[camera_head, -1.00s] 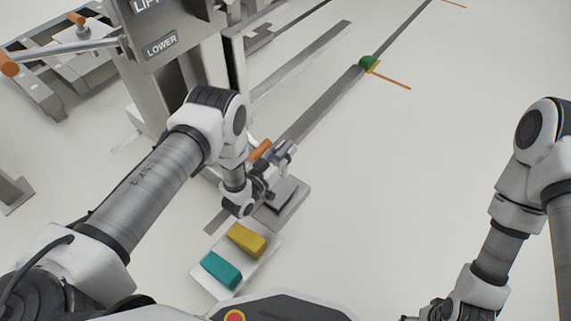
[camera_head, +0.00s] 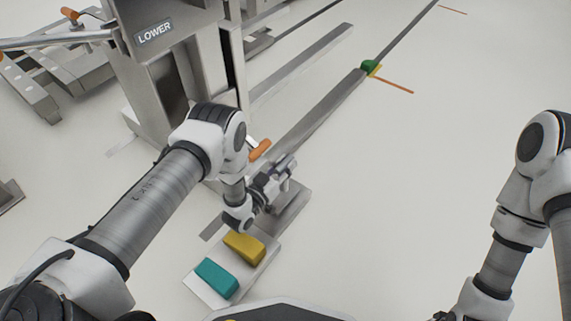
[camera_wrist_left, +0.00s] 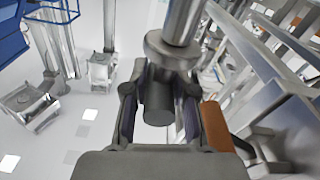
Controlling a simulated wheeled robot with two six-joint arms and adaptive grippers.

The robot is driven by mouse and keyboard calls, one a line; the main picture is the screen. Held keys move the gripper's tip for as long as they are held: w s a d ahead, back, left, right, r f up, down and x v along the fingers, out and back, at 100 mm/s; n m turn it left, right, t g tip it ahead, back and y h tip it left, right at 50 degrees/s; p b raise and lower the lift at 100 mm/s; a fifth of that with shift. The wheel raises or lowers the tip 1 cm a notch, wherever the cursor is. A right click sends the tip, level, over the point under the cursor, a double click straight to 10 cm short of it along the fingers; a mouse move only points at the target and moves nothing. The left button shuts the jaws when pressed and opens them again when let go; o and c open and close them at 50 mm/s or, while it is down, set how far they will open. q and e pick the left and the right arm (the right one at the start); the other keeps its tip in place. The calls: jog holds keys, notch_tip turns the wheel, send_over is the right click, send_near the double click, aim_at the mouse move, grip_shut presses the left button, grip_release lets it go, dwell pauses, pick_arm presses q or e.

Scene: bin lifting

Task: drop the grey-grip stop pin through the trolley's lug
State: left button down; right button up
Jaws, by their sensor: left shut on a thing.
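My left gripper (camera_head: 283,168) is shut on the grey-grip stop pin. In the left wrist view the pin's dark grey grip (camera_wrist_left: 158,104) sits between the two fingers (camera_wrist_left: 159,112), with a round metal collar and a thick metal shaft (camera_wrist_left: 183,22) beyond it. In the head view the pin is too small to make out clearly. The gripper is over the near end of a long steel rail, above a grey metal block (camera_head: 293,203). I cannot tell which part is the trolley's lug. My right arm is at the right edge; its gripper is out of frame.
A pale tray (camera_head: 212,294) with a yellow block (camera_head: 244,247) and a teal block (camera_head: 216,278) lies nearer me. An orange handle (camera_head: 260,149) is close beside the left gripper. The lift column with its LOWER label (camera_head: 155,33) stands left. Floor right of the rail is clear.

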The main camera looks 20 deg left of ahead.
pick_arm(q)
jog(key=shift+s+a, duration=0.1)
jog(key=shift+s, duration=0.15)
jog(key=shift+s+a+f, duration=0.1)
jog(key=shift+s+f, duration=0.1)
jog(key=shift+f, duration=0.1)
dwell(0.5)
jog(key=shift+f+b, duration=0.6)
jog(key=shift+f, duration=0.55)
jog(key=shift+f+b, duration=0.75)
jog(key=shift+f, duration=0.3)
jog(key=shift+f+b, duration=0.5)
jog(key=shift+f, duration=0.2)
dwell(0.4)
